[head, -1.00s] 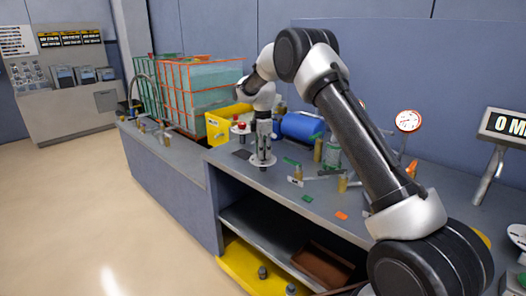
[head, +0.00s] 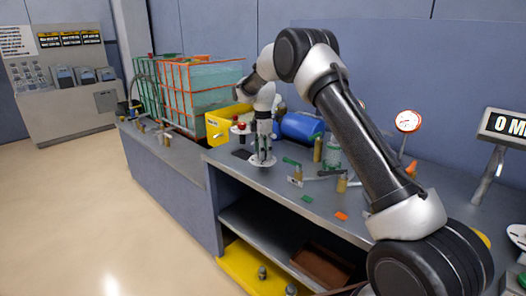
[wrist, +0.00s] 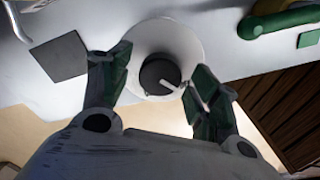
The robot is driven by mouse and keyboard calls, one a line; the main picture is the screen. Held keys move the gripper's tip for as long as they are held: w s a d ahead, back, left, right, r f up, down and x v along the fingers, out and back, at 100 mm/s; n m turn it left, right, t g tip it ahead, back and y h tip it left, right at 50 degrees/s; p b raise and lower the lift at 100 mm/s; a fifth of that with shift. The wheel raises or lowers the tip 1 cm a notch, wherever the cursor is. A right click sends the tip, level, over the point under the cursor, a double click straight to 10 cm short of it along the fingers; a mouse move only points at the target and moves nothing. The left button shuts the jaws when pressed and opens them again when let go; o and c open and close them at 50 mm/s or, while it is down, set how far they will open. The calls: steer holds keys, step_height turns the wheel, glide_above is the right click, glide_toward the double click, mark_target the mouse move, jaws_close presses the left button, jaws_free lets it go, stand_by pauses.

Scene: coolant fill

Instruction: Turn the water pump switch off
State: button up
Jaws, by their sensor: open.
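A round dark knob (wrist: 158,74) with a white pointer bar sits in the middle of a white disc (wrist: 181,38) in the wrist view. It looks like the rotary switch; no label is readable. The pointer slants toward the lower right. My gripper (wrist: 161,66) is open, with one green-and-dark finger on each side of the knob; I see no contact. In the head view my gripper (head: 263,143) points straight down over the white disc (head: 262,162) on the grey bench, and its fingers hide the knob.
A dark flat square (wrist: 60,57) lies left of the disc. A green-handled valve (head: 292,162) and brass fittings stand to the right. A yellow box (head: 218,127), a red-topped fitting (head: 240,127) and a blue cylinder (head: 300,127) are behind. The bench's front edge is close.

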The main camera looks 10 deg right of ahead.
step_height(320, 180, up, 12)
stand_by(0.5)
